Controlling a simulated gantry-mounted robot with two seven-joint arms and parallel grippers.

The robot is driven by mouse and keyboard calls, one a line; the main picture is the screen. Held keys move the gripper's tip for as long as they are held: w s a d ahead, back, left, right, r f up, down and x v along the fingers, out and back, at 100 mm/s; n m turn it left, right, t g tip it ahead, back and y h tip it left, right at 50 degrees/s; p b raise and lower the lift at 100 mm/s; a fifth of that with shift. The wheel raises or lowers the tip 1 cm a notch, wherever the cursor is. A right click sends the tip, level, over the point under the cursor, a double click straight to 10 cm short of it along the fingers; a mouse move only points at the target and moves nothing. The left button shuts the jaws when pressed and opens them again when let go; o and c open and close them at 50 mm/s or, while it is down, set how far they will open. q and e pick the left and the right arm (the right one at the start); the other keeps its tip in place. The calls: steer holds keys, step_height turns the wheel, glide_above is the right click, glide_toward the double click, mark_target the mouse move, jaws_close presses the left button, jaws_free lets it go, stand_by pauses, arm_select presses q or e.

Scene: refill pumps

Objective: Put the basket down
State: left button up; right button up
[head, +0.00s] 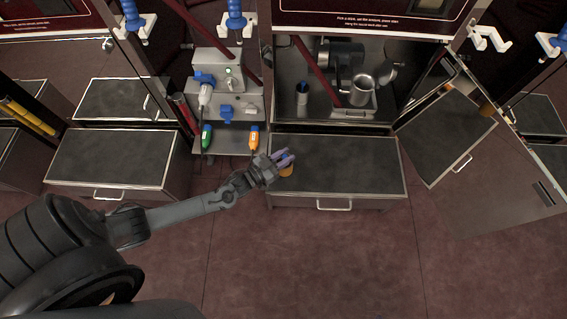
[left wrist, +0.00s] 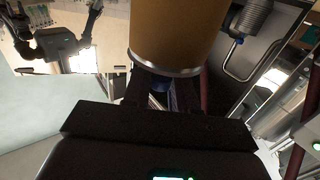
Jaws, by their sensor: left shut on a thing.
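My left gripper (head: 284,159) is over the left front part of the grey-topped drawer box in the middle. It is shut on an orange-tan round thing that I take for the basket (head: 285,170). Only a small part of it shows in the head view, below the fingers. In the left wrist view the basket (left wrist: 172,35) is a large tan cylinder with a pale metal rim, held at the fingers. I cannot tell whether it touches the box top. My right gripper is not clearly in view.
The middle box top (head: 345,165) is otherwise clear. Behind it, an open bay holds a metal jug (head: 361,91) and a dark cup (head: 302,95). An open door (head: 475,150) stands at right. Green (head: 206,137) and orange (head: 254,137) handled nozzles hang at left.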

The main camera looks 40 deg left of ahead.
arm_select(q)
steer(key=shift+s+a+f, duration=0.15)
steer(key=shift+s+f, duration=0.15)
step_height(320, 180, down, 4)
steer(key=b, duration=0.3)
steer(key=shift+w+r, duration=0.1)
steer(key=shift+w, duration=0.05)
steer(key=o, duration=0.8)
